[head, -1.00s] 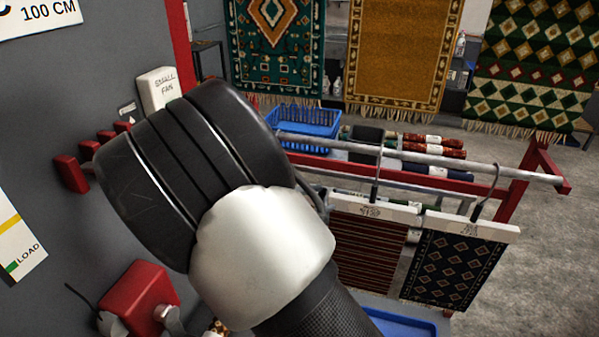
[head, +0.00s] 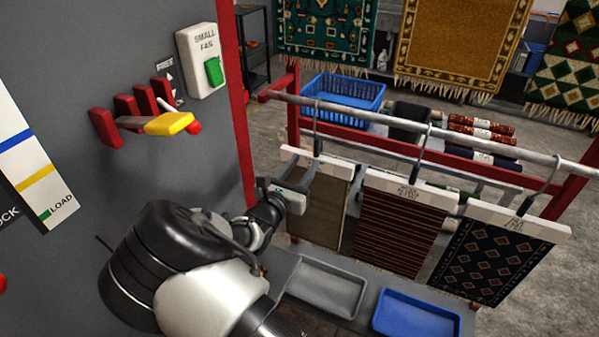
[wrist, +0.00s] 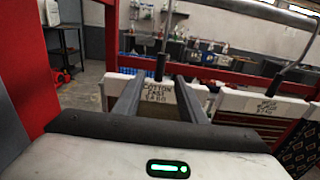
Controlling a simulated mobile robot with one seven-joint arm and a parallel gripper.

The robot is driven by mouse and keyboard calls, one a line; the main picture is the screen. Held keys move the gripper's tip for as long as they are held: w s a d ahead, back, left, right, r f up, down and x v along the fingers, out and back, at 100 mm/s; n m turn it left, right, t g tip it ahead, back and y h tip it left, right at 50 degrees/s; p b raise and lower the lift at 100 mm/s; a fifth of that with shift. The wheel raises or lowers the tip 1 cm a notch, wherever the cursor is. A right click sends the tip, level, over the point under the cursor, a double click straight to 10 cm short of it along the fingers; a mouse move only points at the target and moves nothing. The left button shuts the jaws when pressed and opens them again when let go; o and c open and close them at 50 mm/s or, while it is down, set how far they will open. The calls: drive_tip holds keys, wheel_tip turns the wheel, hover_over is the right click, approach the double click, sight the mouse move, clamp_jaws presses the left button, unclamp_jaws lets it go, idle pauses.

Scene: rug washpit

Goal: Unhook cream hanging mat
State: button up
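The cream hanging mat (head: 325,208), a plain dull beige in this light, hangs leftmost on the rail. Its pale hanger bar (head: 332,166) hangs from a dark hook (head: 316,128). My gripper (head: 300,186) is at the left part of this mat, just under the bar, and partly covers it. In the wrist view, the two dark fingers (wrist: 160,86) stand apart. The bar's label (wrist: 158,98), reading "COTTON" on top, shows between them, with the hook rising above. I cannot tell whether the fingertips touch the bar.
A red-striped mat (head: 398,222) and a dark diamond-patterned mat (head: 492,262) hang to the right on the metal rail (head: 455,135). A grey tray (head: 325,286) and a blue tray (head: 415,313) lie below. A grey wall panel (head: 90,60) with red levers is at left.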

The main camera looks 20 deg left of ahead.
sight(315, 149)
drive_tip(key=shift+w+d+b, duration=0.2)
drive_tip(key=shift+w+b, duration=0.55)
drive_tip(key=shift+w, duration=1.65)
drive_tip(key=shift+w+d+b, duration=0.2)
drive_tip(key=shift+w+b, duration=0.55)
drive_tip(key=shift+w, duration=1.65)
clamp_jaws()
drive_tip(key=shift+r, duration=0.2)
drive_tip(key=shift+r+p, duration=1.4)
drive_tip(key=shift+r, duration=0.7)
